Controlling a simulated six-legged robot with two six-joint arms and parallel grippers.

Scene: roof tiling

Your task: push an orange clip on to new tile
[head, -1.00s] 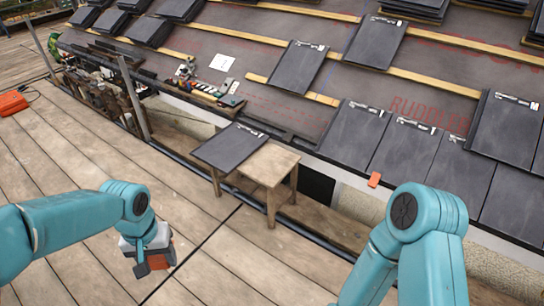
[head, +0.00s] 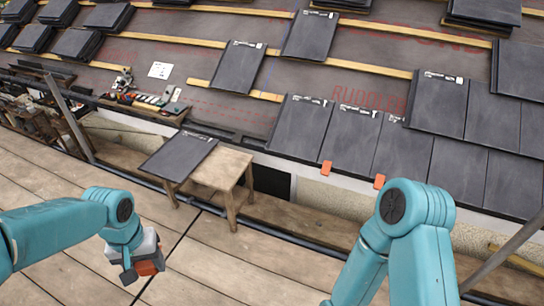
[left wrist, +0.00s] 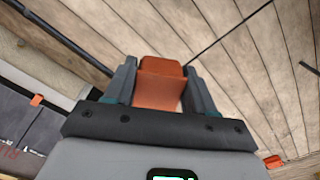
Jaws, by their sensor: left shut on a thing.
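My left gripper (head: 143,272) is shut on an orange clip (left wrist: 160,80), held above the deck planks, well away from the roof. The clip sits between both fingers in the left wrist view. Dark tiles lie along the roof's lower edge, such as one tile (head: 300,125) at the row's left end; I cannot tell which is the new one. Two orange clips, one at left (head: 326,168) and one at right (head: 379,181), sit at that lower edge. My right arm shows at lower right; its gripper is out of view.
A wooden stand (head: 222,170) with a dark loose tile (head: 180,155) on it stands between deck and eave. Small tools lie on a board (head: 150,104) at the left. Open deck (head: 230,265) lies between my arms.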

